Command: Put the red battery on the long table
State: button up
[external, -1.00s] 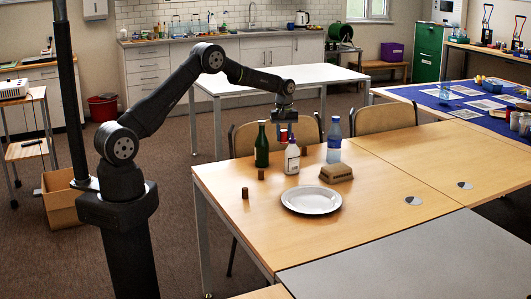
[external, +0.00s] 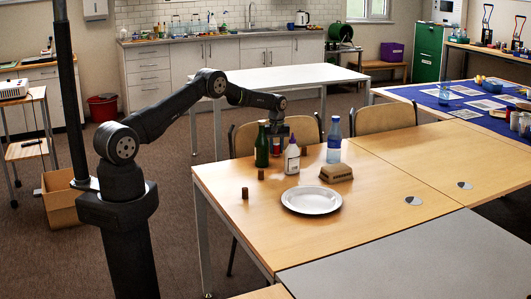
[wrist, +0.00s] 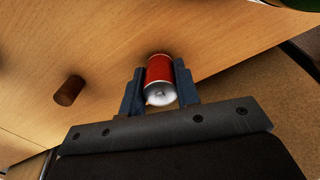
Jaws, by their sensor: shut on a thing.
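The red battery (wrist: 160,72), a red cylinder with a silver end, sits between the two fingers of my gripper (wrist: 160,88) in the wrist view. The fingers are shut on it. In the external view my gripper (external: 278,142) is low over the far edge of the light wooden table (external: 370,215), behind the white bottle and just right of the green bottle. Only a little of the battery shows red there. I cannot tell whether it touches the tabletop.
A green bottle (external: 262,147), white bottle (external: 292,158), blue bottle (external: 334,140), brown block (external: 336,173) and white plate (external: 311,200) stand close by. Several small brown cylinders (external: 245,193) stand there too. Chairs (external: 385,117) line the far edge. A white table (external: 300,76) is behind.

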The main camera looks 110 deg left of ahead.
aim_at(278, 144)
jog(key=shift+f, duration=0.15)
jog(key=o, duration=1)
jog(key=shift+o, duration=0.2)
jog(key=shift+o, duration=0.4)
notch_tip(278, 144, up, 17)
jog(key=shift+w+r, duration=0.2)
jog(key=shift+w, duration=0.25)
